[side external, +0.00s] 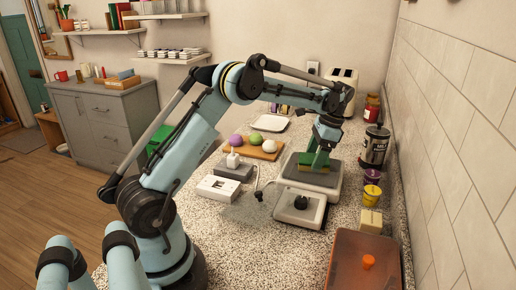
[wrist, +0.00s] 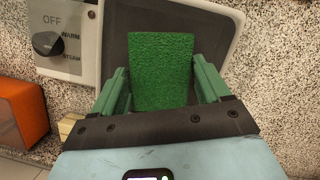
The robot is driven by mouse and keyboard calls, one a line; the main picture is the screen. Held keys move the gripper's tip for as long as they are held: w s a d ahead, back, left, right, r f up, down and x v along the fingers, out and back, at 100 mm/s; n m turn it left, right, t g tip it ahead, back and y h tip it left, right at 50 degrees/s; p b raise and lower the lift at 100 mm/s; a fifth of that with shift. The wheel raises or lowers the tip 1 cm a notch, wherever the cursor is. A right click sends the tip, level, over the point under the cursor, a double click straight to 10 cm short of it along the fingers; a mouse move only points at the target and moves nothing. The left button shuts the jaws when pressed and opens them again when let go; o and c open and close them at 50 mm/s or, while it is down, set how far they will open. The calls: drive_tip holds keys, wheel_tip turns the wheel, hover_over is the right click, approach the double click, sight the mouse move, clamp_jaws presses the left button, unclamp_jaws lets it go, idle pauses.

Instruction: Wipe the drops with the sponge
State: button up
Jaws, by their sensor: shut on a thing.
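My gripper (side external: 317,158) is shut on a green sponge (side external: 311,169). In the wrist view the sponge (wrist: 162,48) shows its rough green face between the two green fingers of my gripper (wrist: 161,75). The sponge is over the dark plate (side external: 325,181) of a white appliance, which also shows in the wrist view (wrist: 115,45). I cannot tell whether the sponge touches the plate. I cannot make out any drops; the sponge and gripper hide part of the plate.
The appliance's front carries a black dial (wrist: 47,43) marked OFF, WARM and STEAM. An orange-brown tray (side external: 375,270) is in front. A wooden board (side external: 255,150) with several balls lies behind left.

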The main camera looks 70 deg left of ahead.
drive_tip(key=shift+w+a, duration=0.6)
drive_tip(key=shift+s+d, duration=1.4)
drive_tip(key=shift+d, duration=0.05)
drive_tip(key=shift+r, duration=4.1)
drive_tip(key=shift+f, duration=0.2)
drive_tip(key=shift+c, duration=0.2)
